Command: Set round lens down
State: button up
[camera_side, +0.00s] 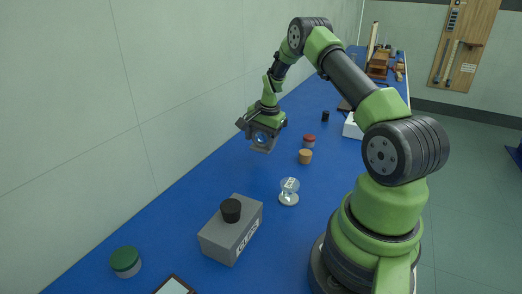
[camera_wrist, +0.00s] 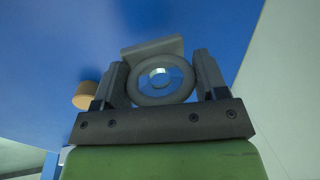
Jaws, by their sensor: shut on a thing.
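The round lens (camera_wrist: 160,97) is a dark grey ring with a bright centre and a flat grey base plate at the top of the wrist view. My gripper (camera_wrist: 160,80) is shut on it, with one finger on each side of the ring. In the side view my gripper (camera_side: 262,127) points down and holds the lens (camera_side: 261,139) above the blue bench (camera_side: 180,193), close to the wall side. The lens looks clear of the bench, though the exact gap is hard to tell.
An orange-brown cork (camera_side: 305,157), a red-lidded jar (camera_side: 309,140) and a glass dish (camera_side: 289,192) stand to the right. A grey box (camera_side: 231,236) with a black knob and a green-lidded jar (camera_side: 125,261) are nearer. A white box (camera_side: 351,127) is farther back. Bare bench lies below the lens.

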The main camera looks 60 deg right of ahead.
aim_at(261, 146)
jog(key=shift+f, duration=1.85)
jog(key=o, duration=0.9)
jog(key=shift+f, duration=0.15)
jog(key=shift+o, duration=0.2)
